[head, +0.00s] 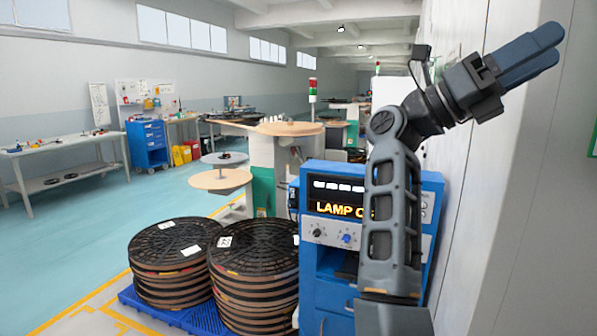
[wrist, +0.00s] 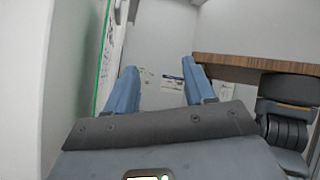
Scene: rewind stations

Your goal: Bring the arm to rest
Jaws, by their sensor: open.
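My arm stands raised at the right of the head view, in front of a blue machine cabinet (head: 330,190). Its elbow is bent and its forearm points up to the right, beside the pale wall. My gripper (head: 548,55) has two blue fingers that overlap from this side. In the wrist view my gripper (wrist: 160,80) shows its fingers spread apart with nothing between them. The cabinet's display (head: 338,207) reads "LAMP O", and my arm hides the rest.
Two stacks of black reels (head: 172,243) (head: 255,250) stand on a blue pallet (head: 195,318) in front. The pale wall (head: 540,200) is close on the right. A workbench (head: 60,146) and a blue drawer cabinet (head: 147,143) stand far left. The blue-green floor (head: 90,230) is clear at left.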

